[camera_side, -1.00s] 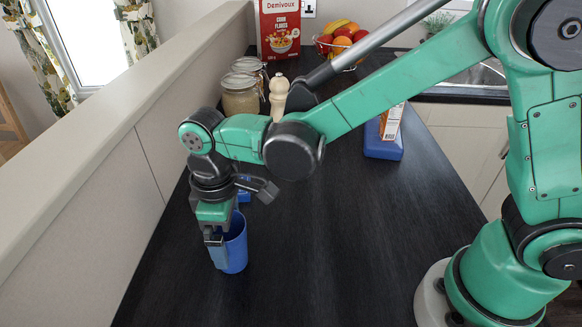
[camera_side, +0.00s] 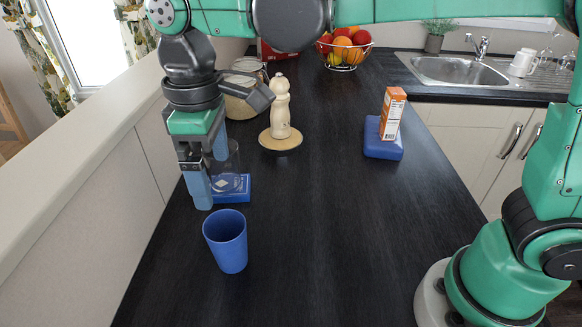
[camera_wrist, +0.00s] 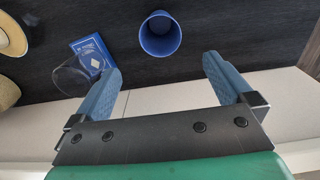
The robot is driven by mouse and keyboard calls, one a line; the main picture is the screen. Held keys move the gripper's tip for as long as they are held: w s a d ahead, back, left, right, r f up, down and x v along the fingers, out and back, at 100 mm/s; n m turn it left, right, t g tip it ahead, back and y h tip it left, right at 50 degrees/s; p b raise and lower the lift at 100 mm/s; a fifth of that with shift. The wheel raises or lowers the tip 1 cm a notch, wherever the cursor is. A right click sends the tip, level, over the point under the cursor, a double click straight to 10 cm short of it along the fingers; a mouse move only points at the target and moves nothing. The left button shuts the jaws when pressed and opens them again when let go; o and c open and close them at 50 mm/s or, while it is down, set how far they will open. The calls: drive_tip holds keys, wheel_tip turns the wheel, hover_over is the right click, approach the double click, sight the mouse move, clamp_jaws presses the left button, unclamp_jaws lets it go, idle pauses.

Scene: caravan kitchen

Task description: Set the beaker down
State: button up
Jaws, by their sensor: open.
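The blue beaker (camera_side: 226,248) stands upright on the dark worktop at the front left in the side view. It looks empty. In the wrist view it shows from above as a round open cup (camera_wrist: 160,36) beyond the fingertips, between their lines. My gripper (camera_side: 211,182) is open and empty, raised above and behind the beaker and clear of it. In the wrist view both blue fingers of my gripper (camera_wrist: 162,66) are spread wide with nothing between them.
A pepper mill (camera_side: 280,105) stands on a round mat, near a jar (camera_side: 240,102). An orange-and-white carton (camera_side: 391,114) sits on a blue block (camera_side: 383,146). The middle worktop is clear.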

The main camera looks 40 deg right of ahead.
drive_tip(key=s+d+f+m+t, duration=0.1)
drive_tip(key=s+d+m+t, duration=0.1)
drive_tip(key=d, duration=0.7)
drive_tip(key=s+d+f+m+t, duration=0.2)
drive_tip(key=d+m+t, duration=0.3)
drive_tip(key=d+m, duration=0.2)
drive_tip(key=shift+s+d+f, duration=0.3)
drive_tip(key=shift+s+d, duration=0.1)
drive_tip(key=shift+d, duration=0.5)
